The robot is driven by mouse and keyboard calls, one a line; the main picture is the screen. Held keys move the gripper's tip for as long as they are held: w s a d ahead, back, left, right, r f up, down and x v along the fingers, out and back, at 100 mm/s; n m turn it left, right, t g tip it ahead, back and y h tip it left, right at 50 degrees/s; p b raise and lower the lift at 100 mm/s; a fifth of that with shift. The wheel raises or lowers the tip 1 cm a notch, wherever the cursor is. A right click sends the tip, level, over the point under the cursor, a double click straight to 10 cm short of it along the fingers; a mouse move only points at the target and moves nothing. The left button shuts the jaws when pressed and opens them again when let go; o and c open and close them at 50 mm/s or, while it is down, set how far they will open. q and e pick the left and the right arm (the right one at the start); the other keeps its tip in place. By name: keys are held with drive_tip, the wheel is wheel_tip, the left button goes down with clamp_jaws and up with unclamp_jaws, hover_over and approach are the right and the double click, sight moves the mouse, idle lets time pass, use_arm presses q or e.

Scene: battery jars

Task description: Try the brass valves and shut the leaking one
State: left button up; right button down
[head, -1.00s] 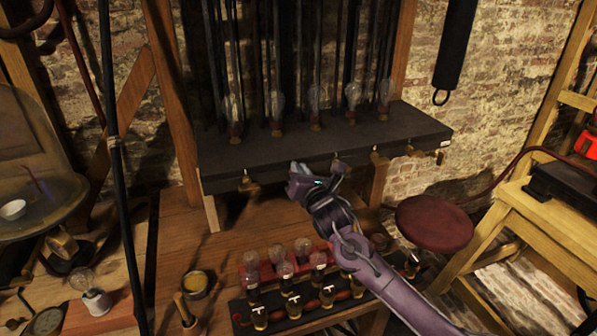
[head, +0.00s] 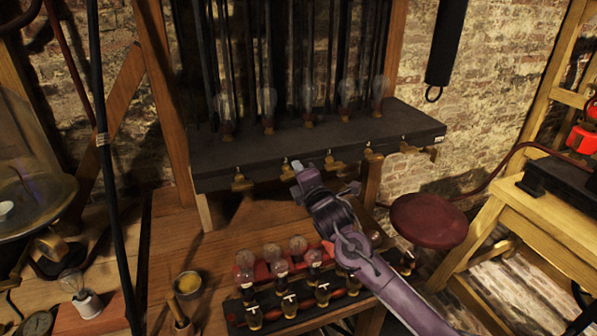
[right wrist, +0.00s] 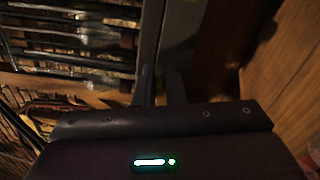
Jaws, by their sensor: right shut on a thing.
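Brass valves run along the front edge of a black shelf (head: 310,150). A left valve (head: 240,182), a middle valve (head: 334,163), a right-of-middle valve (head: 373,155) and an end valve (head: 432,152) show in the head view. My right gripper (head: 298,168) is at the shelf's front edge, between the left and middle valves. My left gripper is not in view.
Glass bulbs (head: 269,108) and dark upright rods stand on the shelf. Below my right arm, a rack (head: 240,318) holds several small bulbs and bottles on the wooden bench. A red round stool (head: 430,220) stands at right. Bare bench lies below the left valve.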

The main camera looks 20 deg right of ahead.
drive_tip(key=shift+f+m, duration=0.2)
drive_tip(key=shift+m, duration=0.55)
drive_tip(key=shift+f+m, duration=0.2)
drive_tip(key=shift+m, duration=0.55)
drive_tip(key=c, duration=1.5)
unclamp_jaws()
drive_tip(key=shift+d, duration=0.1)
drive_tip(key=s+b, duration=0.2)
drive_tip(key=s, duration=0.5)
drive_tip(key=shift+s+b, duration=0.3)
drive_tip(key=shift+s, duration=0.1)
drive_tip(key=shift+d, duration=0.1)
